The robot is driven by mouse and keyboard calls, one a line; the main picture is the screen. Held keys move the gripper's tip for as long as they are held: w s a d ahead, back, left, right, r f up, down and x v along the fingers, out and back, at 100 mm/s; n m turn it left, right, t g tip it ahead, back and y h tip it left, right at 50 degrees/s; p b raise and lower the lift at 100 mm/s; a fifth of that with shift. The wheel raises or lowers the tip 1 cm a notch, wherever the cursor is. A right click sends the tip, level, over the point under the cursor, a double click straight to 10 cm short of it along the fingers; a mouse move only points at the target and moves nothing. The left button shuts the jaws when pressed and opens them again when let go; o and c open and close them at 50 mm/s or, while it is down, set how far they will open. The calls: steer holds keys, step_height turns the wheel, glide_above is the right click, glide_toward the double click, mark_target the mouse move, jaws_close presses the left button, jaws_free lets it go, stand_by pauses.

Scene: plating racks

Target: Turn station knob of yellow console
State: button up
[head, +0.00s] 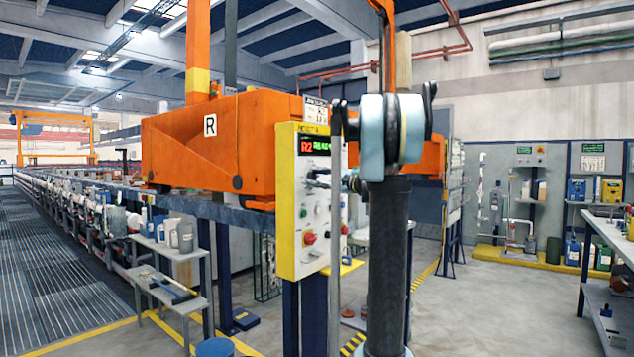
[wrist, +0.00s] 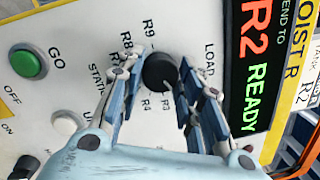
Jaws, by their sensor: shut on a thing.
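The yellow console (head: 286,201) stands upright at the middle of the head view, with a white front panel and a lit display (head: 313,146). In the wrist view the panel is seen close, and its display (wrist: 258,60) reads R2 READY. The black station knob (wrist: 160,72) sits on the panel, ringed by labels such as R9, R8, R4 and R3. My gripper (wrist: 160,84) has its blue-grey fingers on either side of the knob, shut on it.
A green GO button (wrist: 29,64) and a white button (wrist: 66,124) lie left of the knob in the wrist view. A red knob (head: 309,238) sits lower on the panel. An orange hoist (head: 215,150) stands behind the console. Open floor (head: 490,300) lies to the right.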

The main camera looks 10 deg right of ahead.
steer(key=shift+s+f, duration=0.1)
steer(key=shift+f, duration=0.05)
stand_by(0.3)
steer(key=o, duration=1.1)
steer(key=v, duration=1.1)
steer(key=shift+s+d, duration=0.2)
steer(key=shift+d, duration=0.15)
